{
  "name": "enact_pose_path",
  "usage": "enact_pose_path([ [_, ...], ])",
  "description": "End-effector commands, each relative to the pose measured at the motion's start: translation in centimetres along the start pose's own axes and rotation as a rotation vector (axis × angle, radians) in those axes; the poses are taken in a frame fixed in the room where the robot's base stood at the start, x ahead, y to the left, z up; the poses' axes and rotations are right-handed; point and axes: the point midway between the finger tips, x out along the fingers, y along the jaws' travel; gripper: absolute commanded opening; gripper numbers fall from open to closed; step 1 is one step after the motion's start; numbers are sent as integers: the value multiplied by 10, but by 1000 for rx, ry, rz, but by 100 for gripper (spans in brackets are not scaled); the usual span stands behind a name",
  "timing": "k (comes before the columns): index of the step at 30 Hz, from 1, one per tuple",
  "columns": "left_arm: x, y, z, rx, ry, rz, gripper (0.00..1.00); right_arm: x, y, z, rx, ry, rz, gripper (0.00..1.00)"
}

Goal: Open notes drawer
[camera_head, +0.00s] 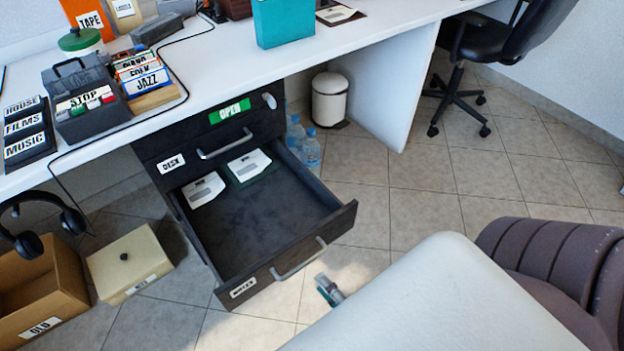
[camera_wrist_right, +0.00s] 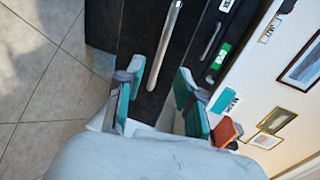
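The notes drawer (camera_head: 262,215) is a dark drawer pulled well out of the desk unit, with a white label reading NOTES on its front. Its silver bar handle (camera_head: 300,259) shows in the head view and also in the right wrist view (camera_wrist_right: 165,45). My right gripper (camera_head: 328,290) is just in front of the drawer front, near the handle, mostly hidden by my white arm. In the right wrist view its two teal-padded fingers (camera_wrist_right: 160,72) are apart, with the handle beyond and between them; I cannot tell whether they touch it. My left gripper is out of view.
Two white labelled items lie in the drawer's back. Above is a shut drawer labelled DESK (camera_head: 172,163) with a green OPEN sign (camera_head: 230,111). A cardboard box (camera_head: 40,290) and a cream box (camera_head: 130,262) stand left. A purple chair (camera_head: 560,260) stands right. Tiled floor lies beyond the drawer.

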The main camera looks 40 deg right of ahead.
Motion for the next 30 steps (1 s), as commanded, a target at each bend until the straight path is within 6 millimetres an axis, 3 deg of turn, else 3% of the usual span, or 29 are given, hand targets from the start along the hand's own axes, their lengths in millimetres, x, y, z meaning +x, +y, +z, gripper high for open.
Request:
enact_pose_path([
  [3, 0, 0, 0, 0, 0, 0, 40, -20, 1, 0, 0, -1, 2, 37],
  [9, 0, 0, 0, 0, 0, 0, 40, -35, 0, 0, 0, 0, 0, 37],
  [26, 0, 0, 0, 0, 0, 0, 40, -36, 0, 0, 0, 0, 0, 37],
  [30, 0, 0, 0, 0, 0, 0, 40, -28, -5, 7, -44, -29, 12, 37],
])
